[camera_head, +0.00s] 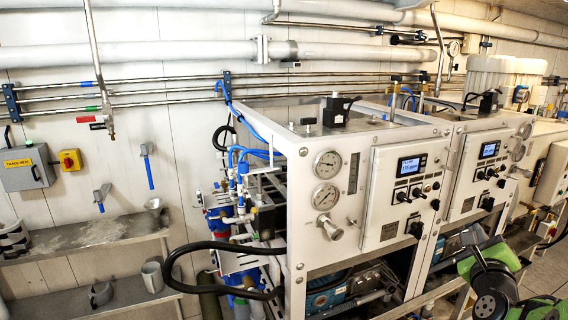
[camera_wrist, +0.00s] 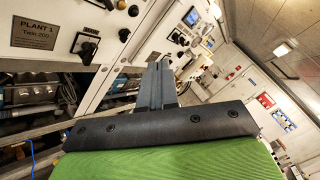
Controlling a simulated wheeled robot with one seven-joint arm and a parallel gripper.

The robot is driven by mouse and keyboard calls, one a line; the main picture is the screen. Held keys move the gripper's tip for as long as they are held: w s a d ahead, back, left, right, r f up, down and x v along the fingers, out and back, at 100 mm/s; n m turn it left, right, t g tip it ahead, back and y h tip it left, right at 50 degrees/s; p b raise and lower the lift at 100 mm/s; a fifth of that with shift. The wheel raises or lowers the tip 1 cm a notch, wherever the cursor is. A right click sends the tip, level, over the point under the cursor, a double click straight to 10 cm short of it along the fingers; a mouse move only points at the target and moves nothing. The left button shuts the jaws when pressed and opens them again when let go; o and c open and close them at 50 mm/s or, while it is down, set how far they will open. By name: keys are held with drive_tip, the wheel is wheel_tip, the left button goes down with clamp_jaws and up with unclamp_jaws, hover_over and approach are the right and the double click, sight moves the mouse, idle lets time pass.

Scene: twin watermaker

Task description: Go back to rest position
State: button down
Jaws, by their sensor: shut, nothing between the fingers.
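My gripper (camera_wrist: 157,75) shows in the wrist view. Its grey fingers are together, with nothing between them, above a black bracket and my green wrist housing. The fingers point toward the white panels of the watermaker units, apart from them as far as I can tell. In the head view, green and black parts of my arm show at the lower right, in front of the second unit; the fingertips cannot be made out there.
Two white watermaker units, the nearer one (camera_head: 335,150) and the farther one (camera_head: 470,165), fill the middle and right. A black hose (camera_head: 200,247) loops out at the left. Shelves (camera_head: 85,240) with cups stand along the left wall. An aisle shows right in the wrist view.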

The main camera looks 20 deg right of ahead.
drive_tip(key=w+a+f+n+g+y, duration=0.1)
drive_tip(key=w+a+n+y, duration=0.15)
drive_tip(key=a+n, duration=0.5)
drive_tip(key=w+a+f+n+g+y, duration=0.1)
drive_tip(key=a+n+y, duration=0.35)
drive_tip(key=a, duration=0.55)
drive_tip(key=w+a+f+n+y, duration=0.2)
drive_tip(key=a+n, duration=0.4)
drive_tip(key=a, duration=0.2)
drive_tip(key=s+a+f+n+g+y, duration=0.1)
drive_tip(key=s+a+f+n+g, duration=0.1)
drive_tip(key=s+a+n, duration=0.5)
drive_tip(key=s+a+f+n+g+y, duration=0.2)
drive_tip(key=s+a+n, duration=0.5)
drive_tip(key=s, duration=0.7)
drive_tip(key=f+n+g, duration=0.1)
drive_tip(key=n+g, duration=0.1)
drive_tip(key=shift+a+f+g, duration=0.15)
drive_tip(key=shift+f+g, duration=0.1)
drive_tip(key=shift+g, duration=0.15)
